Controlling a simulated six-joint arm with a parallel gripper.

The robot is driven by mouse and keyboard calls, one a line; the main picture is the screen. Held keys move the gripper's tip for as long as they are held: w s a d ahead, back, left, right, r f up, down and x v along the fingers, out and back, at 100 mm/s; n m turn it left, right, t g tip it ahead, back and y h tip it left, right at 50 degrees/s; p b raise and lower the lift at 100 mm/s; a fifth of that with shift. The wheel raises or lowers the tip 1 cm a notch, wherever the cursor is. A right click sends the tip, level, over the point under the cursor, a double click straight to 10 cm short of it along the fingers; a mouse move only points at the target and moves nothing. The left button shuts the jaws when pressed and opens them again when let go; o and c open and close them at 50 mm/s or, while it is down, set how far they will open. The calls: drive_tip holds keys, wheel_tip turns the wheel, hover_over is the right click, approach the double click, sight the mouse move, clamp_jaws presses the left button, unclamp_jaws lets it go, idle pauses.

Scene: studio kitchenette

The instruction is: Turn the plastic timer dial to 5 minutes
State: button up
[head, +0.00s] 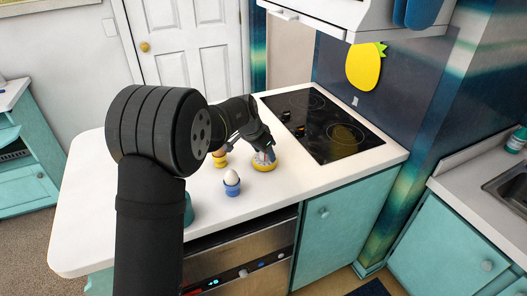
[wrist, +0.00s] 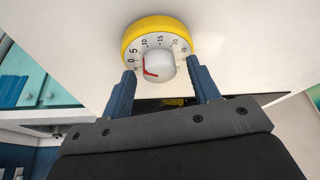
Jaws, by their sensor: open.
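The timer (head: 265,167) has a yellow rim and sits on the white counter. In the wrist view the timer (wrist: 134,32) shows a white numbered face and a pale round dial (wrist: 160,66) with a red mark. The red mark is on the dial's left side, toward the 0 end of the scale; its exact reading is hard to tell. My gripper (wrist: 162,68) is open, its blue fingertips on either side of the dial in the picture. Contact with it cannot be told. In the head view my gripper (head: 264,152) is over the timer and partly hides it.
A blue egg cup (head: 232,189) with a white egg stands left of the timer, near a yellow cup (head: 219,162). A teal item (head: 188,212) is partly behind my arm. The black cooktop (head: 345,143) lies to the right. The counter's front (head: 270,190) is clear.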

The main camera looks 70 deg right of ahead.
drive_tip(key=v, duration=1.7)
drive_tip(key=shift+r, duration=0.25)
drive_tip(key=shift+s, duration=0.1)
drive_tip(key=s+d+f+n, duration=0.1)
drive_tip(key=d+f, duration=0.1)
drive_tip(key=f, duration=0.3)
drive_tip(key=s+d+f+n+t, duration=0.1)
drive_tip(key=d+f+n, duration=0.1)
drive_tip(key=f, duration=0.3)
drive_tip(key=s+d+f+n, duration=0.1)
drive_tip(key=d+f, duration=0.1)
drive_tip(key=f, duration=0.4)
drive_tip(key=shift+n+t, duration=0.3)
drive_tip(key=shift+t, duration=0.1)
